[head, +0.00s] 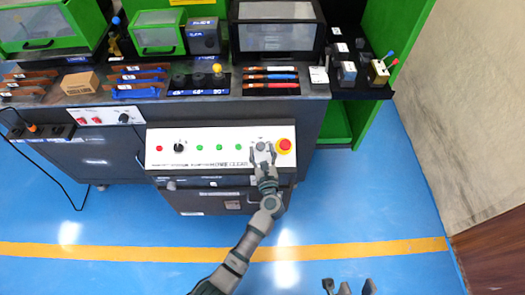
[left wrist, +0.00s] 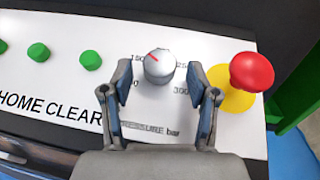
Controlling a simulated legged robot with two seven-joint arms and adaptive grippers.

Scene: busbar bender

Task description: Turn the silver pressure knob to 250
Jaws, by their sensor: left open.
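The silver pressure knob (left wrist: 160,66) is on the white control panel, with its red pointer line aimed up and left near the 150 mark. The 250 mark at its right is partly covered by a finger. The knob also shows small in the head view (head: 261,146). My left gripper (head: 264,153) is open over the panel. In the left wrist view its fingers (left wrist: 165,95) stand on either side of the knob, with gaps showing. My right gripper (head: 349,286) is at the bottom edge, its fingers apart and empty, far from the panel.
A red emergency button (left wrist: 252,72) on a yellow base stands close to the right of the knob. Green buttons (left wrist: 91,60) are to the left. The bench (head: 215,103) behind the panel holds tools and bars. Blue floor in front is clear.

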